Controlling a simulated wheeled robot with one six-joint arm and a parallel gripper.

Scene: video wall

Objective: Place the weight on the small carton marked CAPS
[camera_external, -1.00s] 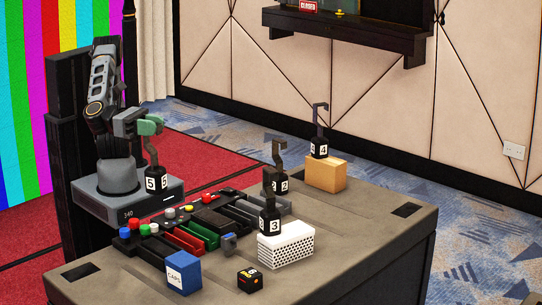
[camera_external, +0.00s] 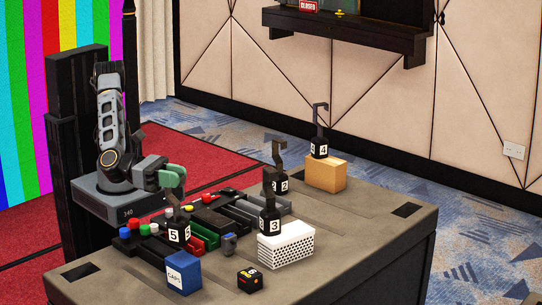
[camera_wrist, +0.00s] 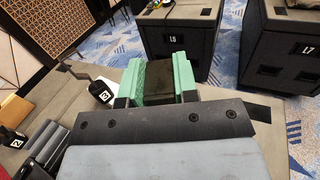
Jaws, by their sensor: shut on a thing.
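The small blue carton marked CAPS (camera_external: 183,273) stands at the near left of the table in the external view. My gripper (camera_external: 173,178) has green fingers and is shut on the black hooked weight marked 5 (camera_external: 176,233). The weight hangs upright below the fingers, just above and behind the carton in the picture; I cannot tell the exact gap. In the wrist view my gripper (camera_wrist: 166,80) has a dark thing between its green fingers. The carton does not show there.
A dark cube (camera_external: 250,280) lies right of the carton. A button console (camera_external: 207,222) lies behind.

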